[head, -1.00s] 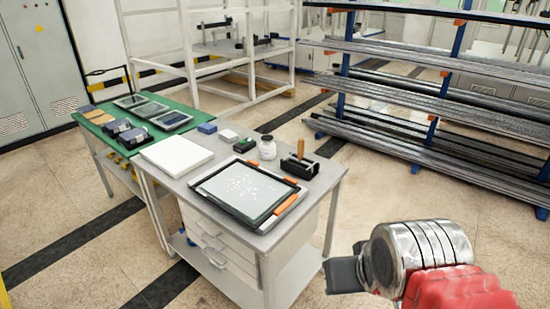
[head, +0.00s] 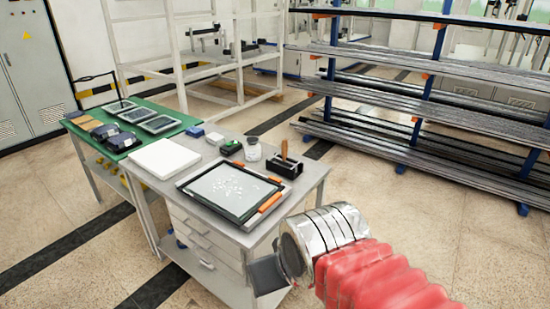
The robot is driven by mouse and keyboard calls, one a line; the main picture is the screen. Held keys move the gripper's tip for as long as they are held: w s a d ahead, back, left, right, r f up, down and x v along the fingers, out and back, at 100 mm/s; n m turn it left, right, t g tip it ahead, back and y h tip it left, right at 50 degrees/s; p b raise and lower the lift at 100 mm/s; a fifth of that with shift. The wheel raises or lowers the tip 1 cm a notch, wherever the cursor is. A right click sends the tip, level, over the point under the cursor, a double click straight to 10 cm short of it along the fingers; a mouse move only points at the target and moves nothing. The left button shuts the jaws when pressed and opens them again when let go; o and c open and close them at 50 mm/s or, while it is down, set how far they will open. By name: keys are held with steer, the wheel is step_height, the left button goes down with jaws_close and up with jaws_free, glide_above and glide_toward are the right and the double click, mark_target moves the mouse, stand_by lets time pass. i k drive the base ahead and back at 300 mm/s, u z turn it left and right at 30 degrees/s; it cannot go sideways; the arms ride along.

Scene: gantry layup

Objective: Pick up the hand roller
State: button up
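What looks like the hand roller (head: 284,166) is at the right back of the grey table (head: 262,233). It has an upright orange-brown handle and sits in or on a black block; I cannot tell where one ends and the other begins. My gripper (head: 268,275) is a dark grey end on a silver wrist and red-sleeved arm, at the lower middle of the head view. It is in front of the table's near right corner, apart from the roller. Its fingers are not clearly separated, so its opening is hidden.
A black-framed tray (head: 250,211) with orange grips lies in front of the roller. A white-lidded jar (head: 253,149), a small green-black box (head: 231,147) and a white slab (head: 165,157) are to its left. A metal rack (head: 430,110) stands behind.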

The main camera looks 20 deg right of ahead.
mark_target(284, 143)
steer(key=z, duration=0.05)
steer(key=i, duration=1)
steer(key=u, duration=0.05)
